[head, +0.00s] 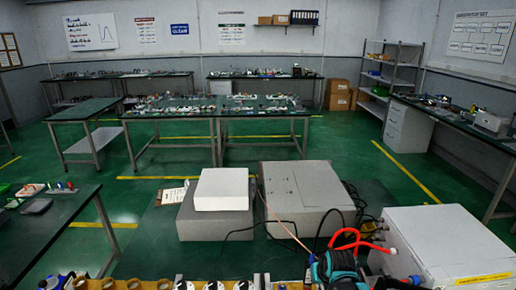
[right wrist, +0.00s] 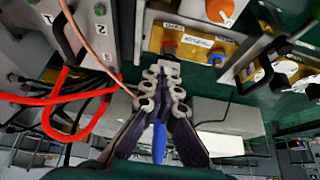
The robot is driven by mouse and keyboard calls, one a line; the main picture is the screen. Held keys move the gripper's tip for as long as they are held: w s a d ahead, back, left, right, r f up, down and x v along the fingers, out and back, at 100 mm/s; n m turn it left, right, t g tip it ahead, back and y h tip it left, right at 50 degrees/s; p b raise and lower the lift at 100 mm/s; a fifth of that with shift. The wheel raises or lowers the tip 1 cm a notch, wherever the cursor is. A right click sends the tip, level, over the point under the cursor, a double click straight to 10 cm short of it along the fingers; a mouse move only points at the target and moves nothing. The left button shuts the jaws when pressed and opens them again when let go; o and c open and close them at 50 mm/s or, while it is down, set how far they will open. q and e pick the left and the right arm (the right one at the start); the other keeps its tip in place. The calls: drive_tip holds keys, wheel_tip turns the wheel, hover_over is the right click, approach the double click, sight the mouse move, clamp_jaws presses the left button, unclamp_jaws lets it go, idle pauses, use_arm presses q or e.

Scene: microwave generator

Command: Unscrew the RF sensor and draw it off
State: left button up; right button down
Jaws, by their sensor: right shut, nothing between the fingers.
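My right gripper (right wrist: 163,72) is shut and empty in the right wrist view. I cannot single out the RF sensor with certainty in either view. A thin copper-coloured cable (right wrist: 88,40) runs down to the left side of the gripper, and it also shows in the head view (head: 282,226). My right wrist shows dark and blue at the bottom of the head view. My left gripper is not in view.
A thick red cable (right wrist: 45,98) loops left of the gripper. Orange knobs (right wrist: 220,10) and black handles are close above and right. In the head view, grey boxes (head: 310,190) and a white box (head: 222,188) stand ahead, with a white cabinet (head: 440,240) at right.

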sight(309, 289)
drive_tip(key=shift+w+a+r+p, duration=0.1)
drive_tip(key=shift+a+r+p, duration=0.25)
drive_tip(key=shift+a, duration=0.2)
drive_tip(key=shift+a+r+p, duration=0.2)
drive_tip(key=shift+a+p, duration=0.2)
drive_tip(key=shift+a, duration=0.4)
wheel_tip(309, 289, down, 7)
drive_tip(key=b, duration=0.5)
drive_tip(key=shift+d+f+b, duration=0.1)
drive_tip(key=shift+f+b, duration=0.05)
drive_tip(key=shift+b, duration=0.25)
drive_tip(key=shift+w+d, duration=0.1)
drive_tip(key=shift+w, duration=0.15)
drive_tip(key=shift+d, duration=0.25)
drive_tip(key=shift+d+b, duration=0.35)
drive_tip(key=shift+d, duration=0.4)
